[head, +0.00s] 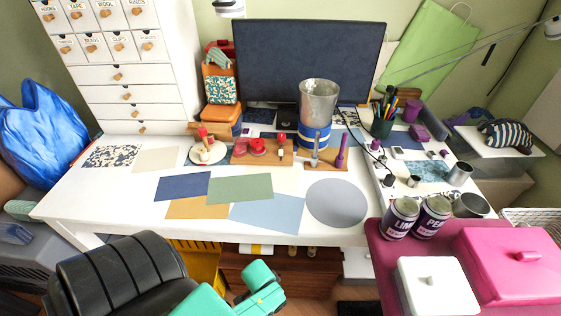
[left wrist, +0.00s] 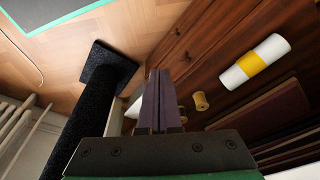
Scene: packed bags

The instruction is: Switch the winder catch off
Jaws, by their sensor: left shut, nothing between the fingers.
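A wooden board (head: 240,157) at the back middle of the white table bears red round parts (head: 257,147) and a small upright red-and-white piece (head: 281,147). Beside it, another wooden board (head: 345,187) bears a grey lever-like part (head: 313,158) and a purple peg (head: 341,153). I cannot tell which part is the winder catch, or its setting. My left gripper (left wrist: 159,75) is shut and empty in the left wrist view, pointing down near the floor and a wooden front, away from the boards. My right gripper is not in view.
A tall metal can (head: 318,98) stands behind the boards. A round turntable (head: 208,153) is at their left. Flat coloured sheets (head: 240,189) lie on the table's front. A black chair (head: 115,275) stands before it. A thread spool (left wrist: 201,101) lies below.

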